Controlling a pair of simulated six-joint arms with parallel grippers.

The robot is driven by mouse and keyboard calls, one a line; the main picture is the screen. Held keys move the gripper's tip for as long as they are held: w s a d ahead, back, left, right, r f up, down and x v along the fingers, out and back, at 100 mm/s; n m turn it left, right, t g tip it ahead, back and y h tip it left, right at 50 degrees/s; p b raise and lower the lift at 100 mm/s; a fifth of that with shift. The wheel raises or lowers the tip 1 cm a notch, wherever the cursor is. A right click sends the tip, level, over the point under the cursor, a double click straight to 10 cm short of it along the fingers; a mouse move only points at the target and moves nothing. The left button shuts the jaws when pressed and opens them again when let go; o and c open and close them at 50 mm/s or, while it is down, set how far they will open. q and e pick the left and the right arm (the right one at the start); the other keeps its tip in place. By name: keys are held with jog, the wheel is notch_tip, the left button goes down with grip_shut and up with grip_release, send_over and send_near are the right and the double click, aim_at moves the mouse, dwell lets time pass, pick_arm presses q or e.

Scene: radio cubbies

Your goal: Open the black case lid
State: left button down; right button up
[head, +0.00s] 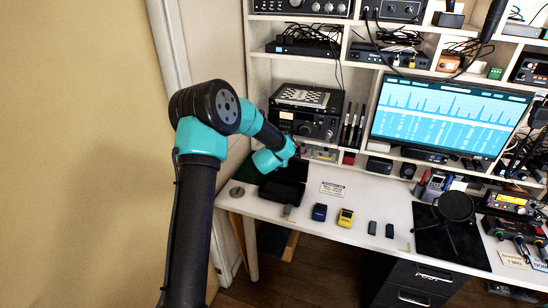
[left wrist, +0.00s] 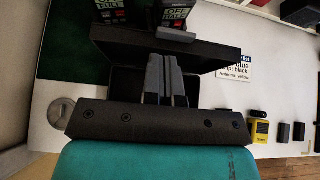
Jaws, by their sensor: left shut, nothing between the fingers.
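The black case (head: 278,192) sits at the left end of the white table. Its lid (left wrist: 212,56) appears raised in the left wrist view, with a grey latch (left wrist: 175,35) at its upper edge and the dark interior (left wrist: 212,94) showing below. My left gripper (left wrist: 166,58) is shut and empty. Its fingers are over the case, in front of the lid; I cannot tell whether they touch it. In the head view my left arm hides part of the case and the fingers are not clear. My right gripper is not in view.
Labelled boxes (left wrist: 110,10) stand on a green mat behind the case. Shelves with equipment rise behind. The table's front edge is close to the case.

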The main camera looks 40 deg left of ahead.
pick_arm(q)
jog(key=r+v, duration=0.1)
jog(key=v, duration=0.9)
jog(key=shift+w, duration=0.2)
jog(key=shift+r, duration=0.1)
jog(key=s+d+f+m+g+h, duration=0.2)
jog(key=s+d+f+m, duration=0.35)
jog(key=f+m, duration=0.4)
jog(key=s+d+f+m+g+h, duration=0.2)
jog(key=s+d+f+m, duration=0.2)
jog(key=d+f+m, duration=0.45)
jog(key=s+d+f+m+g+h, duration=0.1)
jog(key=s+d+f+m+g, duration=0.2)
jog(key=s+f+m, duration=0.3)
jog(key=s+d+f+m+g+h, duration=0.1)
jog(key=s+d+f+m+g, duration=0.2)
jog(key=s+m, duration=0.9)
jog(key=d+f+m, duration=0.1)
jog(key=d+f, duration=0.2)
jog(key=shift+s+h, duration=0.25)
jog(key=shift+h, duration=0.15)
